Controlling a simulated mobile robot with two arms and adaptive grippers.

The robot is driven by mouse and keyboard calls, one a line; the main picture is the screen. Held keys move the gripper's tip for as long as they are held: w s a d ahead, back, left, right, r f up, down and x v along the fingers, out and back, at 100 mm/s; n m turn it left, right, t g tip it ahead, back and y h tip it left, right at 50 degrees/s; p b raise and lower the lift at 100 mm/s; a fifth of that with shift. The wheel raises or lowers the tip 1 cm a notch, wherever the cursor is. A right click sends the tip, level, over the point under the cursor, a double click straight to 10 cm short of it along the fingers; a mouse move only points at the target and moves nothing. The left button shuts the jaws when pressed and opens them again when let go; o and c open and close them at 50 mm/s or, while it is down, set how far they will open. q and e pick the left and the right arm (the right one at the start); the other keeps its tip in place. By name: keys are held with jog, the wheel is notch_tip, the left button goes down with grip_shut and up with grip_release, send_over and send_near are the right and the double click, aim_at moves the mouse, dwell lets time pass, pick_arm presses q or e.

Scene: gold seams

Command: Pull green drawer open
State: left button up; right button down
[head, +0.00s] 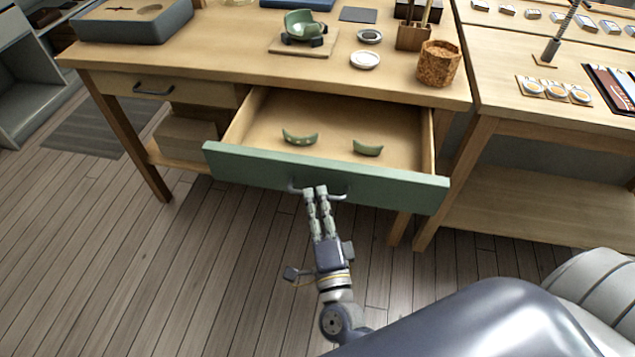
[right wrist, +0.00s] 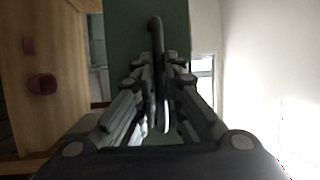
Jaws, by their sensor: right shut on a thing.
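The green drawer (head: 240,164) is pulled well out of the wooden table in the head view. Its inside is open to view and holds two green curved pieces, one on the left (head: 300,138) and one on the right (head: 367,148). My right gripper (head: 315,192) is at the middle of the drawer front, shut on the drawer's bar handle (head: 338,196). In the right wrist view the handle (right wrist: 156,40) runs between the fingers of the gripper (right wrist: 160,75), against the green front (right wrist: 125,30). My left gripper is not in view.
The table top (head: 220,50) carries a green cup-like piece (head: 300,25) on a board, a small white dish (head: 365,60) and a cork pot (head: 438,64). A second table (head: 510,110) stands at the right. The wooden floor (head: 190,240) before the drawer is clear.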

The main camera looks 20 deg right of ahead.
jog(key=shift+s+a, duration=0.4)
jog(key=shift+s, duration=0.15)
jog(key=c, duration=1.7)
grip_release()
jog(key=v, duration=1.2)
jog(key=shift+f, duration=0.1)
jog(key=shift+d, duration=0.1)
